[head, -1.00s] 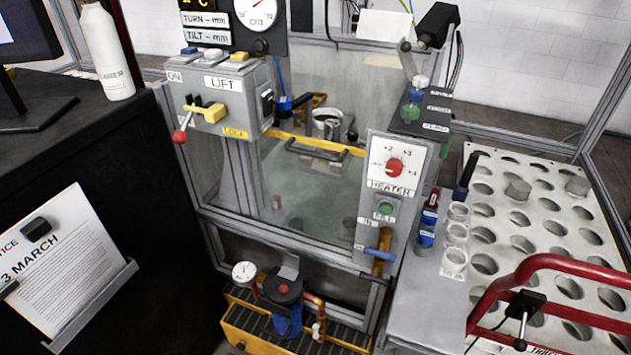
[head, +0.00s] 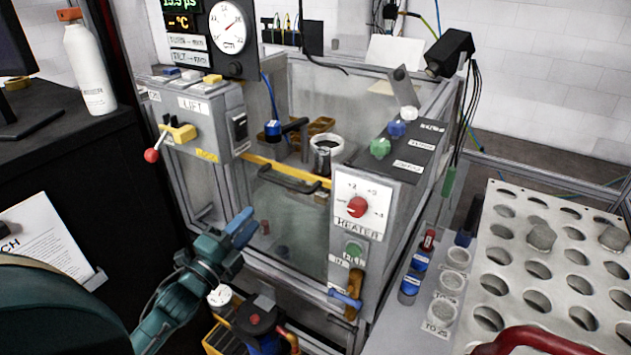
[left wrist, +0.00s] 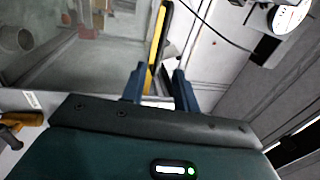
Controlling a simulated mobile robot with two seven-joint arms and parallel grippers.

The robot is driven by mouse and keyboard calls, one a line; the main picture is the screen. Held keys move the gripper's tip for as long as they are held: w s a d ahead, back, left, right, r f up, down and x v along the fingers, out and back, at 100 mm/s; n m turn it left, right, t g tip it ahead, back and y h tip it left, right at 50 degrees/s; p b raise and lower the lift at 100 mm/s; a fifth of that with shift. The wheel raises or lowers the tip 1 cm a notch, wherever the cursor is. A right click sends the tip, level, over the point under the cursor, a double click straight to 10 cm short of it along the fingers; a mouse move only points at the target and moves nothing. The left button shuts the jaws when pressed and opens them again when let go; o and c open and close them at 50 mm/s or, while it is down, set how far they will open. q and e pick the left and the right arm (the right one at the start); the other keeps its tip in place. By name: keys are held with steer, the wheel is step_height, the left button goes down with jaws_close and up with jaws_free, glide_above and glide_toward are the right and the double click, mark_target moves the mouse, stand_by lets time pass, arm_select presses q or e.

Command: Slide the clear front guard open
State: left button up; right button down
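The clear front guard (head: 300,222) spans the front opening of the machine between the LIFT box and the HEATER panel. It has a yellow top edge (head: 262,162) and a dark bar handle (head: 285,182). My left gripper (head: 242,226) is in front of the guard's lower left, below the handle, and seems apart from it. In the left wrist view its two blue fingers (left wrist: 159,88) are spread with nothing held between them. The guard's yellow edge (left wrist: 154,50) and clear pane (left wrist: 95,62) show beyond the fingers. My right gripper is not in view.
The LIFT box (head: 200,118) with a red-knobbed lever (head: 152,155) juts out at left. The HEATER panel (head: 358,205) stands right of the guard, with a blue-handled valve (head: 345,298) below.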

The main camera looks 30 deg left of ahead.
mark_target(281, 183)
arm_select(q)
steer(key=w+r, duration=0.1)
steer(key=w, duration=0.3)
steer(key=w+p, duration=0.1)
steer(key=w, duration=0.3)
steer(key=w+r, duration=0.1)
steer(key=w, duration=0.4)
steer(key=shift+d+r+p, duration=0.3)
steer(key=shift+d+p, duration=0.1)
steer(key=shift+s, duration=0.1)
steer(key=shift+c, duration=0.2)
jaws_close()
